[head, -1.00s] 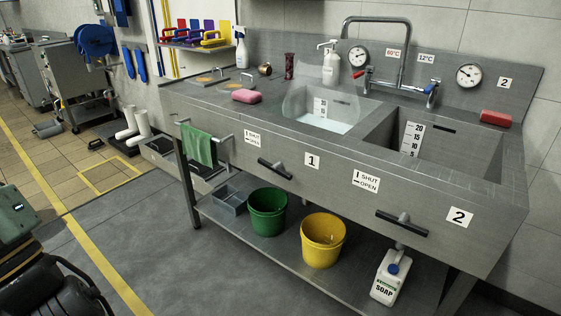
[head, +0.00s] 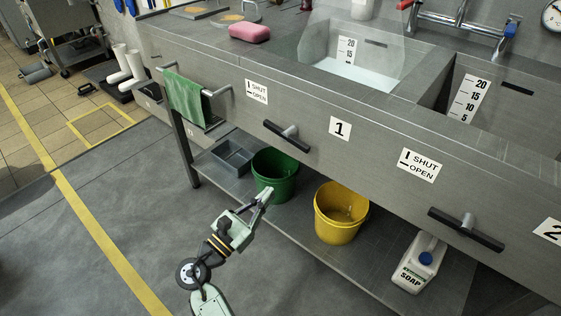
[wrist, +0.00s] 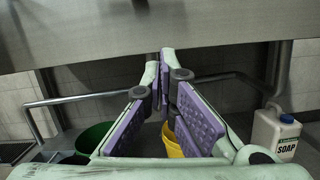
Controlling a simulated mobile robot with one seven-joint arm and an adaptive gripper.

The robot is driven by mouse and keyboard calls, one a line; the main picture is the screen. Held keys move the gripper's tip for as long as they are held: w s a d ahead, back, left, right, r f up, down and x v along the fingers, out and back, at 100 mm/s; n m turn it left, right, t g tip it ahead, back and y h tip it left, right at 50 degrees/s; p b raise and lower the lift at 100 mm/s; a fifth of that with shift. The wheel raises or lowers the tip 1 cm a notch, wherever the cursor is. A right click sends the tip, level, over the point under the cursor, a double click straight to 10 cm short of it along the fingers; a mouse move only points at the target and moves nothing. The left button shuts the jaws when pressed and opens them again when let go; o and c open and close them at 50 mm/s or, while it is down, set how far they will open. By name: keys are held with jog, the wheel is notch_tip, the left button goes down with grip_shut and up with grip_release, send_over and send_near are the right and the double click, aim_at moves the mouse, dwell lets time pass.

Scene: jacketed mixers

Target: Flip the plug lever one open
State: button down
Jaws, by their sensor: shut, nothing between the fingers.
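Plug lever one is a black T-shaped bar on a grey stem (head: 287,135) on the sink's front panel, left of the "1" plate (head: 340,128). Its bar lies roughly lengthwise along the panel. The SHUT/OPEN label (head: 256,92) is to its left, with an upright mark for shut and a flat one for open. My gripper (head: 266,193) is below the lever, in front of the green bucket, shut and empty, apart from the lever. In the wrist view its fingers (wrist: 164,62) point toward the panel's lower edge; a dark blurred shape at the top may be the lever.
A second black lever (head: 466,228) is further right. The green bucket (head: 274,172), yellow bucket (head: 340,212) and soap canister (head: 418,258) stand on the lower shelf. A rail with a green towel (head: 187,98) juts out at the left. The floor in front is open.

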aim_at(289, 133)
jog(key=x, duration=0.3)
jog(key=p+x, duration=0.1)
jog(key=x, duration=0.5)
jog(key=shift+d+r, duration=0.2)
jog(key=shift+r, duration=0.1)
notch_tip(289, 133, up, 4)
jog(key=shift+d+f+p, duration=0.1)
jog(key=shift+d+p, duration=0.05)
jog(key=shift+p, duration=0.8)
jog(key=r+p, duration=0.1)
jog(key=p, duration=0.1)
jog(key=r+n+p, duration=0.1)
jog(key=p, duration=0.2)
jog(key=shift+s+d+n+y, duration=0.2)
jog(key=shift+d+n+y, duration=0.05)
jog(key=shift+n+y, duration=0.05)
jog(key=shift+f+n+p, duration=0.2)
jog(key=shift+n+p, duration=0.1)
jog(key=shift+p, duration=0.15)
jog(key=shift+f, duration=0.1)
